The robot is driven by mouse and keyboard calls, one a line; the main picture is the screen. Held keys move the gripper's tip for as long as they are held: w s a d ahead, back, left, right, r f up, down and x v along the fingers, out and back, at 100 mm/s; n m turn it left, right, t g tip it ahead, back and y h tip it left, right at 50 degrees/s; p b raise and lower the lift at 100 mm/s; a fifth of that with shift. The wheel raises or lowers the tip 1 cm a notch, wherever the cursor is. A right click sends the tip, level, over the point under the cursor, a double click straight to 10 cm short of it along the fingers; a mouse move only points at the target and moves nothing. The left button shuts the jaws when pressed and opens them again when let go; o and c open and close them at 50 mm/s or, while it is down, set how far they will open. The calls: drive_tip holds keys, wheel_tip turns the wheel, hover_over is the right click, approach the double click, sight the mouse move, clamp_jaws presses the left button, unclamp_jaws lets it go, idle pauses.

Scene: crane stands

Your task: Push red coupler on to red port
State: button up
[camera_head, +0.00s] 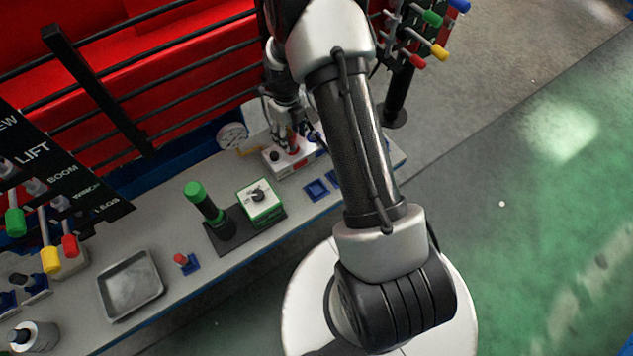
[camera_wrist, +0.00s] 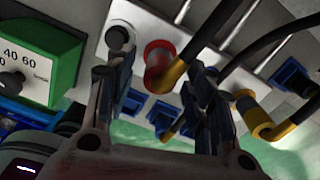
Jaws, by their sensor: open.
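A pale port block (camera_head: 283,164) stands on the bench, with a dark round port (camera_head: 274,157) and a red part (camera_head: 293,148). In the wrist view, a red ring (camera_wrist: 158,49), which looks like the red port, sits beside the dark port (camera_wrist: 120,38). A red coupler (camera_wrist: 157,78) with a yellow collar and black hose overlaps the ring. I cannot tell whether it is seated. My gripper (camera_wrist: 160,76) is open, its fingers either side of the coupler with visible gaps. In the head view, my gripper (camera_head: 286,132) is over the block, partly hiding it.
A green-edged dial box (camera_head: 261,201) and a dark stand with a green top (camera_head: 206,208) are nearby. A gauge (camera_head: 232,136) stands behind. A yellow elbow (camera_wrist: 262,117) on another hose is close to my right finger. Blue square sockets (camera_head: 317,190) lie in front.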

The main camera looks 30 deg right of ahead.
idle(0.4)
drive_tip(key=shift+r+p, duration=1.75)
drive_tip(key=shift+r, duration=0.8)
drive_tip(key=shift+f, duration=0.1)
wheel_tip(320, 180, up, 12)
